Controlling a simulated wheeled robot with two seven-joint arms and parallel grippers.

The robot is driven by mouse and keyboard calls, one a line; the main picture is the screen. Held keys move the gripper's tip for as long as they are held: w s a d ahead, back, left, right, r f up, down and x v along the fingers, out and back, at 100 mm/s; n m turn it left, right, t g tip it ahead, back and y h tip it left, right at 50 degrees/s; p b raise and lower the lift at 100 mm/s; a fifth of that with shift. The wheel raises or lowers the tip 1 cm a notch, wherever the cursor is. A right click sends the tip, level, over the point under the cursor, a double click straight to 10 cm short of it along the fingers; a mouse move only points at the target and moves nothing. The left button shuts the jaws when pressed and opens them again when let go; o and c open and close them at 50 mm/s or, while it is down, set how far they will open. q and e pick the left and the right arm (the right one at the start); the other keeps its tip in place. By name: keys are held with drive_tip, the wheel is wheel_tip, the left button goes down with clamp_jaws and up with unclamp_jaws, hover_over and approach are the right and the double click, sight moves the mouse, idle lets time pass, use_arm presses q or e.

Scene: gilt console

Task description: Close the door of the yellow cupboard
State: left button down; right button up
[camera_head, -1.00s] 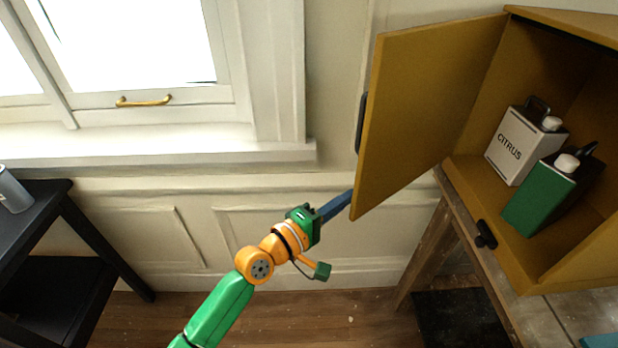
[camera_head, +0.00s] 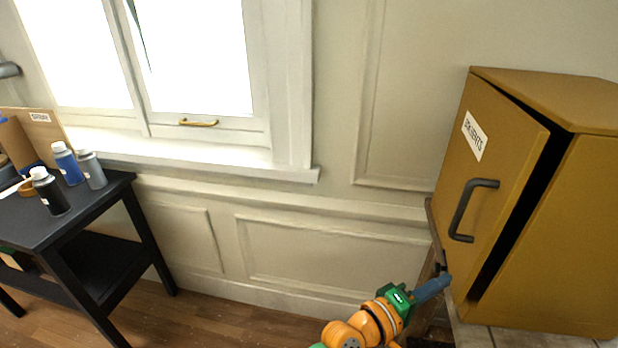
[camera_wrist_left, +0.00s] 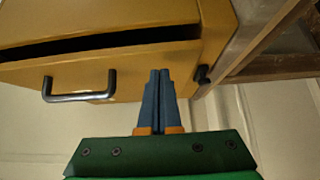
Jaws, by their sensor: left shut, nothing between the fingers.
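The yellow cupboard (camera_head: 592,225) stands at the right in the head view. Its door (camera_head: 500,165) is nearly closed, with a dark gap along its right edge. The door carries a white label (camera_head: 474,136) and a dark bar handle (camera_head: 468,210). My left gripper (camera_head: 447,279) is shut and empty, its blue fingertips at the door's lower edge below the handle. In the left wrist view the shut fingers (camera_wrist_left: 160,75) reach up to the door's edge, beside the handle (camera_wrist_left: 80,97); contact is hard to tell. The cupboard's inside is hidden. My right gripper is not in view.
The cupboard rests on a wooden table (camera_head: 474,338). The floor between the two tables is clear.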

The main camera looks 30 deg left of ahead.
use_arm(q)
drive_tip(key=shift+w+d, duration=0.1)
drive_tip(key=shift+d, duration=1.3)
drive_tip(key=shift+a, duration=0.1)
